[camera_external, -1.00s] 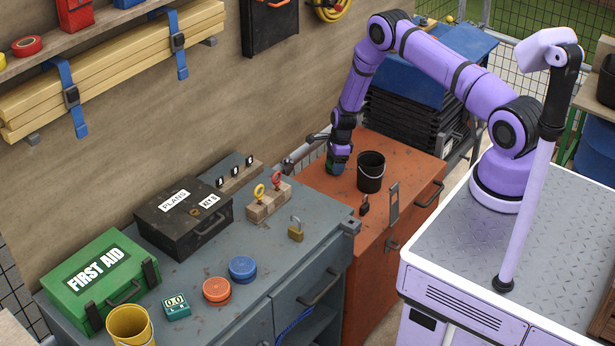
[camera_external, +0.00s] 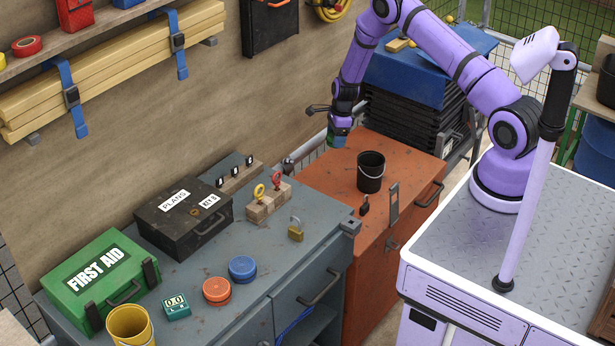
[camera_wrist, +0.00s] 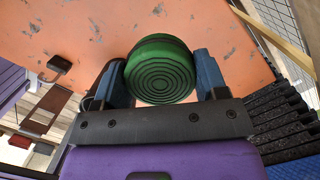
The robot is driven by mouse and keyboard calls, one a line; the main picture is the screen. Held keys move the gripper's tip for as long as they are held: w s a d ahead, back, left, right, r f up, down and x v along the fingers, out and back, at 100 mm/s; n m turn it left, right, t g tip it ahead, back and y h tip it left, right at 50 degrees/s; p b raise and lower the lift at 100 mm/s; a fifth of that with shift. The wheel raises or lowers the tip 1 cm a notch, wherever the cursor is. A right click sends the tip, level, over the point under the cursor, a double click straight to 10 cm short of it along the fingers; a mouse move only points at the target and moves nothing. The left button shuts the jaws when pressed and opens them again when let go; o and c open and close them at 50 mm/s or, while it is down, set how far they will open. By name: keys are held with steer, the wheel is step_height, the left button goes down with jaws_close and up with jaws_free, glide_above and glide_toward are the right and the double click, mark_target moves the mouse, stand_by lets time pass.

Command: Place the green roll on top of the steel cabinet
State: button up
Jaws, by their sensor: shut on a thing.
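My gripper (camera_external: 338,133) is shut on the green roll (camera_external: 335,142) and holds it above the back of the orange cabinet. In the wrist view the ribbed round end of the roll (camera_wrist: 160,74) shows between the two blue fingers of my gripper (camera_wrist: 161,82), with the orange top behind it. The grey-blue steel cabinet (camera_external: 262,206) stands to the left of the orange one, nearer the camera. Its top carries several things, with bare patches between them.
On the grey cabinet are a green first aid box (camera_external: 100,278), a black case (camera_external: 184,218), blue and orange discs, a yellow cup (camera_external: 130,326), a padlock (camera_external: 296,230) and key blocks. A black bucket (camera_external: 371,173) stands on the orange cabinet (camera_external: 318,180).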

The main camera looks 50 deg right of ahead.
step_height(320, 180, up, 20)
steer(key=s+a+n, duration=0.3)
steer(key=a, duration=0.8)
steer(key=s+a+n+g, duration=0.15)
steer(key=s+a, duration=0.25)
steer(key=a, duration=0.7)
steer(key=s+a+n, duration=0.3)
steer(key=a+n, duration=0.1)
steer(key=a, duration=0.6)
steer(key=s+a+n, duration=0.4)
steer(key=s+a, duration=0.6)
steer(key=s, duration=0.2)
steer(key=s+a+n, duration=0.4)
steer(key=s+a, duration=0.5)
steer(key=s, duration=0.4)
glide_above(268, 255)
steer(key=shift+g, duration=0.45)
steer(key=f, duration=0.7)
steer(key=shift+d, duration=0.25)
steer(key=shift+w+a+f, duration=0.1)
steer(key=shift+w+f, duration=0.05)
steer(key=shift+w, duration=0.05)
steer(key=shift+f, duration=1.55)
